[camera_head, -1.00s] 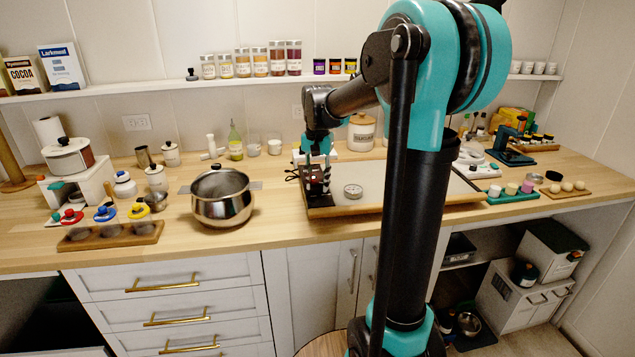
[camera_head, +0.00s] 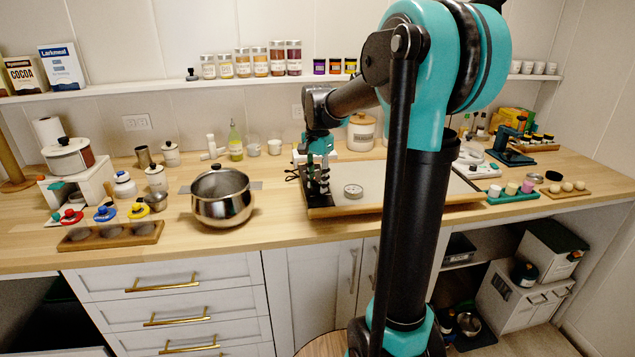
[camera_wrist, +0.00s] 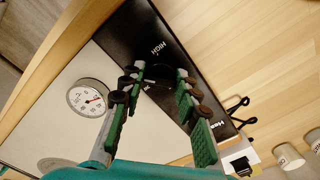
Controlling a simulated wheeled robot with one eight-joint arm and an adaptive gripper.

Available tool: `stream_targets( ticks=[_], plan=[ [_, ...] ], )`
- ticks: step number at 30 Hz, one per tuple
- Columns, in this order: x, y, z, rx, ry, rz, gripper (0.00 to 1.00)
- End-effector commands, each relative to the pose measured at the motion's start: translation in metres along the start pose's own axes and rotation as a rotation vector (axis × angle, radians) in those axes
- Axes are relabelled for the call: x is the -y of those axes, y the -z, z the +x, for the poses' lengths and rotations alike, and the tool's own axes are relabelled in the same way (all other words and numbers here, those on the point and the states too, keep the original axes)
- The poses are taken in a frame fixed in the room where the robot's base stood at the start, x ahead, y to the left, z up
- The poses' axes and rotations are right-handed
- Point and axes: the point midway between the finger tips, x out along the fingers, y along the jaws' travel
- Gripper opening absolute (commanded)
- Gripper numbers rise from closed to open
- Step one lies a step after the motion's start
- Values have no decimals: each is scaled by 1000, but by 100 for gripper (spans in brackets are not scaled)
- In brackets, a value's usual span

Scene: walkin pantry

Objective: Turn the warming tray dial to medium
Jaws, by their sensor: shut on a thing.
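The warming tray (camera_head: 400,208) lies on the counter, with a pale top and a wooden front edge. In the wrist view its black control panel (camera_wrist: 215,125) bears the word HIGH and another label, partly covered. The dark dial (camera_wrist: 158,80) sits on this panel between my fingertips; its setting is hard to read. My gripper (camera_head: 318,188) is at the left end of the tray, pointing down. In the wrist view my gripper (camera_wrist: 160,72) has its green-padded fingers on both sides of the dial, shut on it.
A round gauge (camera_head: 353,191) lies on the tray top, close to my gripper. A steel pot (camera_head: 222,205) stands to the left. Dark cables (camera_wrist: 240,108) lie beside the panel. The counter between pot and tray is mostly clear.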

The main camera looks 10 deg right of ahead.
Motion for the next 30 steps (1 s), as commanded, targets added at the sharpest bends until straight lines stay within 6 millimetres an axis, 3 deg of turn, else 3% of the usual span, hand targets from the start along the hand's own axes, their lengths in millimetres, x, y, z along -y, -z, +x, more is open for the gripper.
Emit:
stream_targets(
  ticks=[6, 7, 12, 23, 30],
  plan=[
    [0, 0, 0, -1, 1, -1, 2],
    [0, 0, 0, -1, 1, -1, 32],
    [0, 0, 0, 0, 1, -1, 53],
    [0, 0, -4, 0, 0, -1, 53],
    [0, 0, -39, 0, 0, -1, 53]
  ],
)
